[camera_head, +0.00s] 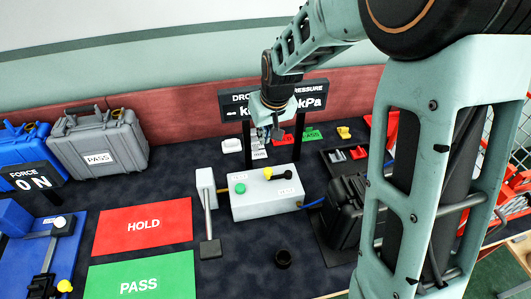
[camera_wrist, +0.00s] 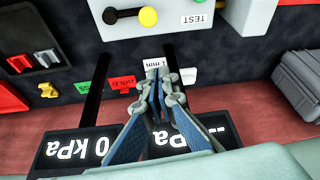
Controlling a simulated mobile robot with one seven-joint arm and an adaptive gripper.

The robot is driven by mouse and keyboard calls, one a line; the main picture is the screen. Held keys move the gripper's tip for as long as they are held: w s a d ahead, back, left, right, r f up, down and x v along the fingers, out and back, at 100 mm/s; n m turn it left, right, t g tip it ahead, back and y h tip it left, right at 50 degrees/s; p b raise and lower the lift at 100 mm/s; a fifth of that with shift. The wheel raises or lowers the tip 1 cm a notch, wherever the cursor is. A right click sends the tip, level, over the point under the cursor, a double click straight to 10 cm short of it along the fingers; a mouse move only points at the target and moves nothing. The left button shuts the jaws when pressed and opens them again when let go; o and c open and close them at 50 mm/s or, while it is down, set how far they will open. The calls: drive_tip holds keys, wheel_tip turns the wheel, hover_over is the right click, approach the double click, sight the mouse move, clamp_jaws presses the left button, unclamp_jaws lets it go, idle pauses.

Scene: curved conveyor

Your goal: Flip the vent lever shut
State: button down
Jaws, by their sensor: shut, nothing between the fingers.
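A white test box (camera_head: 270,207) stands on the dark table in the head view, with a green button (camera_head: 240,188). On its top is a black lever (camera_head: 279,176) with a yellow knob (camera_head: 268,172) at its left end and a round black part at its right end. The vent label is too small to read. In the wrist view the lever (camera_wrist: 128,13) lies at the top edge, with the yellow knob (camera_wrist: 148,16) to the right. My gripper (camera_head: 270,136) is shut and empty, behind the box and apart from the lever; it also shows in the wrist view (camera_wrist: 157,78).
The kPa display (camera_head: 232,106) on black posts stands behind, close to my gripper. A grey clamp arm (camera_head: 208,215) stands left of the box, and a black case (camera_head: 345,210) right. HOLD (camera_head: 142,226) and PASS (camera_head: 140,281) mats lie at left.

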drive_tip(key=x, duration=0.9)
drive_tip(key=shift+s+d+f+p, duration=0.1)
drive_tip(key=shift+s+f+p, duration=0.05)
drive_tip(key=shift+f+p, duration=0.25)
drive_tip(key=shift+s+d, duration=0.2)
drive_tip(key=shift+s, duration=0.35)
drive_tip(key=shift+s+d, duration=0.2)
drive_tip(key=shift+s, duration=0.3)
drive_tip(key=shift+s+d+f, duration=0.2)
drive_tip(key=shift+s+f, duration=0.05)
drive_tip(key=shift+s, duration=0.3)
